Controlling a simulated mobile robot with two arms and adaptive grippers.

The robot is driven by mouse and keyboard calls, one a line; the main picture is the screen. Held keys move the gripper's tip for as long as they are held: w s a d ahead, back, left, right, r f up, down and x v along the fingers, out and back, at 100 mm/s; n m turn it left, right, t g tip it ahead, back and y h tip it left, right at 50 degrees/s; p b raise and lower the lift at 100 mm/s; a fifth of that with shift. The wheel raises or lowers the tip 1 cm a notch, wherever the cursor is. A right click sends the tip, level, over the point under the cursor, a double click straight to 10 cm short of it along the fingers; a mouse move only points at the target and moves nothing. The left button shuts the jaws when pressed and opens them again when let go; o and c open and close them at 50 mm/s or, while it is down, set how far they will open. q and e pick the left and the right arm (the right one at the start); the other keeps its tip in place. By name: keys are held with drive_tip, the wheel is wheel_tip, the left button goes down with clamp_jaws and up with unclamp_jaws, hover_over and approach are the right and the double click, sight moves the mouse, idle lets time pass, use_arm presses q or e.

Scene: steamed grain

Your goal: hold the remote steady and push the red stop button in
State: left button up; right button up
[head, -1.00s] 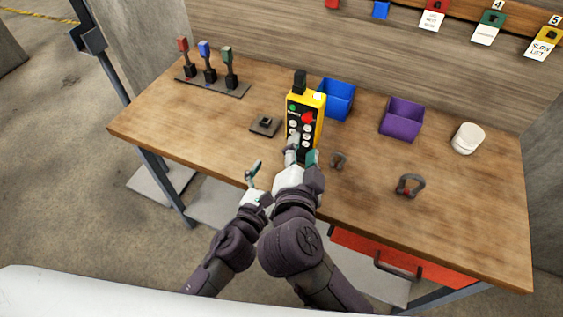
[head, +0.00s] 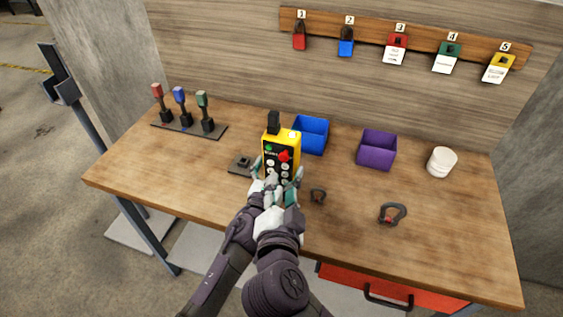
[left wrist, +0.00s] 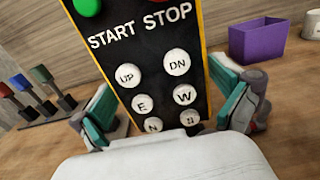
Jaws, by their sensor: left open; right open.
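The yellow remote with a black face (head: 282,148) stands upright on the table; the left wrist view shows its lower face (left wrist: 150,50) close up. Its red stop button (head: 284,155) is at upper right of the face, mostly cut off in the left wrist view. My left gripper (head: 277,172) is open, its teal-padded fingers on either side of the remote's lower part (left wrist: 170,103); gaps show beside it. My right gripper (head: 281,192) is open, just below and overlapping the left in the head view, so its fingertips are partly hidden.
A blue bin (head: 311,136) stands behind the remote, a purple bin (head: 376,151) to its right. A small dark plate (head: 241,165) lies close left. Three levers (head: 187,122) stand back left.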

use_arm(q)
drive_tip(key=shift+w+d, duration=0.25)
drive_tip(key=shift+w, duration=0.45)
